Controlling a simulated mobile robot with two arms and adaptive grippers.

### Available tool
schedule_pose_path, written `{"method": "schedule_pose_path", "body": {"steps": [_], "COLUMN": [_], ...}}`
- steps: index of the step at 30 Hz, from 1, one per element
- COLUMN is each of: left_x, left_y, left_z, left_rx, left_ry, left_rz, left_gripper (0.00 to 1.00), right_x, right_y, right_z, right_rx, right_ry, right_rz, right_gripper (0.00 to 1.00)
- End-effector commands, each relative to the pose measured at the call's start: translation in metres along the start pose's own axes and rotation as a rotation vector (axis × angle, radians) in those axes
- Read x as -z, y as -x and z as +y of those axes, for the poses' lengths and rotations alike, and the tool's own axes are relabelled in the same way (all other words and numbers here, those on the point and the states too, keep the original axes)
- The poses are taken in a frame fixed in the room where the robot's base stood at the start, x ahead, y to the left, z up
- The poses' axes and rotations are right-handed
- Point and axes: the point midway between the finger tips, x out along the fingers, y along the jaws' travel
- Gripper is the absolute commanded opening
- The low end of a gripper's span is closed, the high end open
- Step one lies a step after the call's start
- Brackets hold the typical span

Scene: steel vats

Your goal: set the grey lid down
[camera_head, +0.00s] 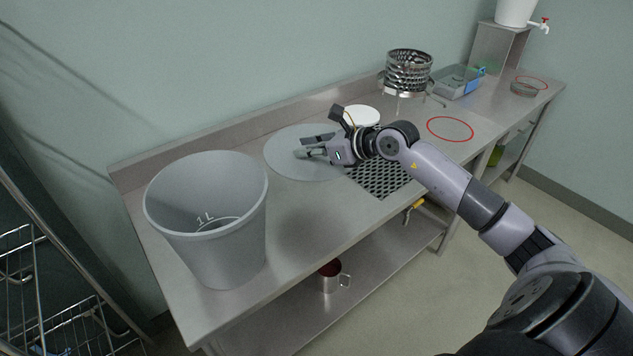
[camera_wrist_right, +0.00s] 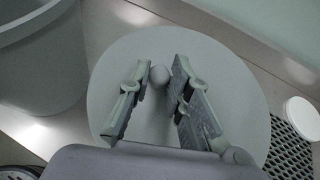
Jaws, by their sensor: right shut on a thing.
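The grey lid (camera_head: 284,160) is a flat round disc with a small round knob (camera_wrist_right: 160,75) at its middle. It is level over the steel counter, between the grey bucket and the perforated drain plate. I cannot tell whether its underside touches the counter or hangs just above it. My right gripper (camera_head: 304,148) is shut on the lid, with its fingertips on either side of the knob in the right wrist view (camera_wrist_right: 158,74). In the head view the fingers hide the knob. My left gripper is not in view.
A large open grey bucket (camera_head: 240,235) stands at the counter's near left. A perforated plate (camera_head: 383,181) and a white round lid (camera_head: 362,115) are right of the grey lid. A steel perforated drum (camera_head: 408,72) and blue tray (camera_head: 458,82) stand farther back. A red ring (camera_head: 450,129) marks bare counter.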

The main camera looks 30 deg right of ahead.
Motion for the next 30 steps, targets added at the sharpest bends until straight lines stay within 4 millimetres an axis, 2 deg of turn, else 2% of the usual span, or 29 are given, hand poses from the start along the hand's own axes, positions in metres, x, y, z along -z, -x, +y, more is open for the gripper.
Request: {"method": "schedule_pose_path", "body": {"steps": [1,7,12,19,24,30], "left_x": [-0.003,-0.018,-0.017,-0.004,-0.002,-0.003], "left_y": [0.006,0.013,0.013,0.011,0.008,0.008], "left_z": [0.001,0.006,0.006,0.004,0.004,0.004], "left_rx": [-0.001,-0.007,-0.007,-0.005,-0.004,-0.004], "left_ry": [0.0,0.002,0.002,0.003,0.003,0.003], "left_rz": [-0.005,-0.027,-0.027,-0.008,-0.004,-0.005], "left_gripper": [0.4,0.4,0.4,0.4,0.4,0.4], "right_x": [0.013,0.062,0.094,0.114,0.138,0.146], "right_y": [-0.006,-0.03,-0.045,-0.055,-0.067,-0.071], "right_z": [0.001,0.001,0.001,0.0,0.0,0.0], "right_rx": [-0.002,-0.001,0.0,0.0,0.0,0.001], "right_ry": [-0.008,-0.007,-0.004,-0.001,-0.002,0.002], "right_rz": [0.004,0.003,-0.001,0.0,0.0,-0.001], "right_gripper": [0.0,0.0,0.0,0.0,0.0,0.0]}}
